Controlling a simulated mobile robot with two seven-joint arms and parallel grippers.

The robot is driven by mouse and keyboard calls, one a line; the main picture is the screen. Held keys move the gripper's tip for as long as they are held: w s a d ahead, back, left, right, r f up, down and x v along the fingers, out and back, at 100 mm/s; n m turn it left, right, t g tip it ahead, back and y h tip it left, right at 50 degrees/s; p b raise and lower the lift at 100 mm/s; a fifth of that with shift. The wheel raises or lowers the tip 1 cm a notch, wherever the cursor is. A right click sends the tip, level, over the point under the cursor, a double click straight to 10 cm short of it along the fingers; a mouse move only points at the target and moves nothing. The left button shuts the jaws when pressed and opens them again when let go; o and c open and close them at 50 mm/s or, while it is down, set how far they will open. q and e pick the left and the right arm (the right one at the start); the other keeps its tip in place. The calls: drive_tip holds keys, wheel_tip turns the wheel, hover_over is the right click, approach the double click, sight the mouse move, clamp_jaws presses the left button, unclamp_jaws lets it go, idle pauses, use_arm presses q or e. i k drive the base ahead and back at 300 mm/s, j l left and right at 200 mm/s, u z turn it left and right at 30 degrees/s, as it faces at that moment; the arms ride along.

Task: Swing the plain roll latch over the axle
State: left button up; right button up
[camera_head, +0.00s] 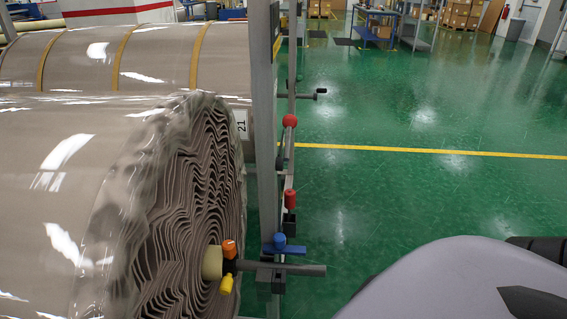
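The plain roll (45,210) lies at the left, a large taupe roll in clear wrap without straps, its ruffled end facing right. A beige core (212,263) sits in that end. The axle (304,270), a grey bar, runs right from the core across the upright post. An orange knob (229,247) and a yellow knob (226,285) sit by the core. A blue-knobbed latch (280,241) is at the post, just above the axle; whether it touches the axle I cannot tell. Neither gripper's fingertips show.
A strapped roll (155,60) lies behind. The grey post (263,110) and a rail with red knobs (289,121) stand beside the rolls, with another axle end (305,96) farther back. Green floor (430,200) is open to the right. My grey arm part fills the lower right.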

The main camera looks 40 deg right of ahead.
sight(279, 246)
drive_tip(key=k+l+z, duration=0.15)
drive_tip(key=z, duration=0.15)
drive_tip(key=k+l+z, duration=0.15)
drive_tip(key=z, duration=0.15)
drive_tip(key=i+j+z, duration=0.1)
drive_tip(key=z, duration=0.4)
